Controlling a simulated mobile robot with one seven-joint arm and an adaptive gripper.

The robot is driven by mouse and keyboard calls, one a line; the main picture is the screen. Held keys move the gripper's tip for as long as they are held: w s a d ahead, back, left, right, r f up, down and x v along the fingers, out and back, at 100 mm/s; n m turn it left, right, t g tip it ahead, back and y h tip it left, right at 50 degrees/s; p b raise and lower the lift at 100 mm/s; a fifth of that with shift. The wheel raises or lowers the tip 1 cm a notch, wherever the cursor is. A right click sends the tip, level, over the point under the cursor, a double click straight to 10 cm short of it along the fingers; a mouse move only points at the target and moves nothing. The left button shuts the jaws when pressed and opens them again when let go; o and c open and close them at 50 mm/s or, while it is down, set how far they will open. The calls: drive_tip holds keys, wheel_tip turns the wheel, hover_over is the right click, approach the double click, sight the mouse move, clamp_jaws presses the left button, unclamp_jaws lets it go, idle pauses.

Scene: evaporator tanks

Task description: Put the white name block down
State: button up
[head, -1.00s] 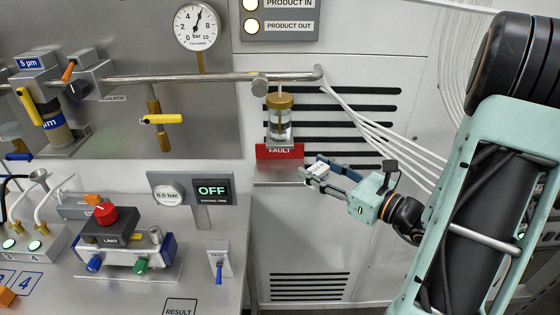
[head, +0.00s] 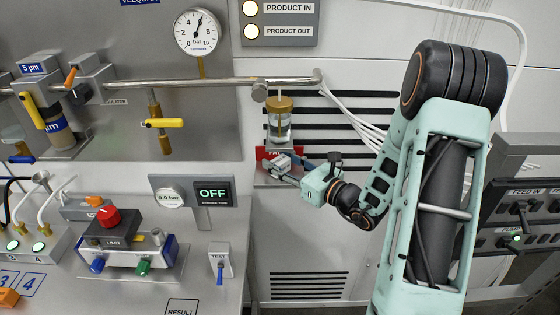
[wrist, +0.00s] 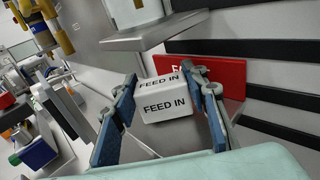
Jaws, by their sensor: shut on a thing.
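The white name block (wrist: 166,100), lettered "FEED IN", sits between the blue-padded fingers of my gripper (wrist: 162,112) in the wrist view. My gripper is shut on it. In the head view my gripper (head: 284,168) is in front of a small grey ledge (head: 268,180) below the glass jar, with the block (head: 279,164) at its tips. A red "FAULT" plate (wrist: 228,78) stands just behind the block in the wrist view. I cannot tell whether the block touches the ledge.
A glass jar with a brass cap (head: 279,119) hangs above the ledge, close over my gripper. White tubes (head: 352,118) run down behind my arm. A bench with a red-knobbed device (head: 108,232) stands at left. The grey panel below the ledge is clear.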

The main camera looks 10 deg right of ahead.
drive_tip(key=shift+f, duration=0.15)
drive_tip(key=shift+f+b, duration=0.15)
drive_tip(key=shift+b, duration=0.15)
drive_tip(key=o, duration=1.2)
drive_tip(key=shift+c, duration=0.2)
drive_tip(key=shift+r, duration=0.25)
drive_tip(key=shift+s+d, duration=0.2)
drive_tip(key=shift+s, duration=0.05)
drive_tip(key=v, duration=1.1)
drive_tip(key=shift+s+b, duration=0.25)
drive_tip(key=shift+b, duration=0.1)
